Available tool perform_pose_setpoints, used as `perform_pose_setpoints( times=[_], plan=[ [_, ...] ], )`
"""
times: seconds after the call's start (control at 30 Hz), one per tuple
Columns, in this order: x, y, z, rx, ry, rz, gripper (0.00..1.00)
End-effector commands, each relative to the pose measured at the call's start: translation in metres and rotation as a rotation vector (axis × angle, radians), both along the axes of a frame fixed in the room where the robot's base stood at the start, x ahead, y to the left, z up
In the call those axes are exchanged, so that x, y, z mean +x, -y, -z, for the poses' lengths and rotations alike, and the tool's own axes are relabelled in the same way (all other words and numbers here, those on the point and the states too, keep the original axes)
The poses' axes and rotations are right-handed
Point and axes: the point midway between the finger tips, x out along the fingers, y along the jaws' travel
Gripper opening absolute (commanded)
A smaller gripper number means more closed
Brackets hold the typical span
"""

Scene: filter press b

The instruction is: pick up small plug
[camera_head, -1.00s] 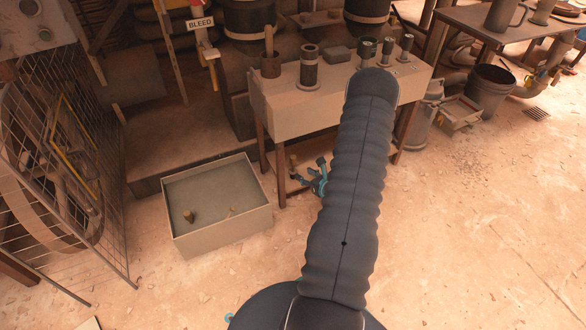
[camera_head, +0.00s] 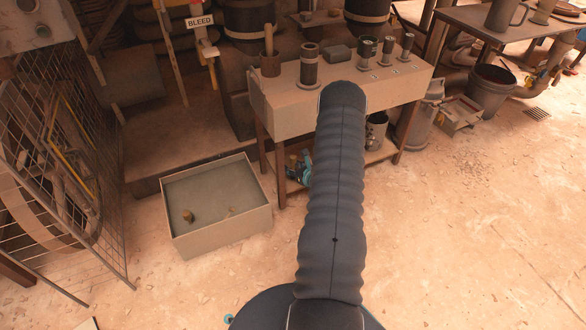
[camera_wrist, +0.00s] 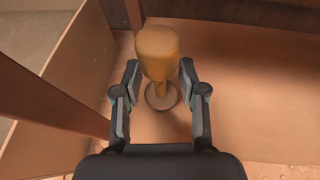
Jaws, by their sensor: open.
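In the wrist view an ochre piece with a thick rounded head, a thin stem and a round foot (camera_wrist: 157,45) stands on a brown surface, apparently the bench's lower shelf (camera_wrist: 240,100). It looks like the small plug, but I cannot be sure. My gripper (camera_wrist: 159,75) is open, with one finger on each side of the piece; whether either touches it I cannot tell. In the head view my gripper (camera_head: 299,168) is low at the bench's left end, partly hidden by my arm. The ochre piece is not clear there.
The bench (camera_head: 290,110) carries a mortar (camera_head: 269,66), a dark cylinder (camera_head: 309,68) and several smaller cylinders. A leg (camera_wrist: 50,90) rises left of my gripper. A shallow box (camera_head: 218,235) with small yellowish bits stands left. The floor at right is open.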

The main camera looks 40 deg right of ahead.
Motion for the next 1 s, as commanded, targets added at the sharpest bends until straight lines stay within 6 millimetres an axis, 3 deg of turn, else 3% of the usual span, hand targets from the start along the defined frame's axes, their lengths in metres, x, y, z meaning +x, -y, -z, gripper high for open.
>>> perform_pose_setpoints(
  times=[0.17, 0.3, 0.33, 0.77, 1.0],
  plan=[
    [0.0, 0.0, 0.0, 0.0, 0.0, 0.0, 0.39],
    [0.0, 0.0, 0.0, 0.0, 0.0, 0.0, 0.04],
    [0.0, 0.0, 0.0, 0.0, 0.0, 0.0, 0.0],
    [0.0, 0.0, -0.003, -0.001, 0.001, 0.0, 0.0],
    [0.0, 0.001, -0.025, -0.002, 0.003, -0.001, 0.0]
  ],
)
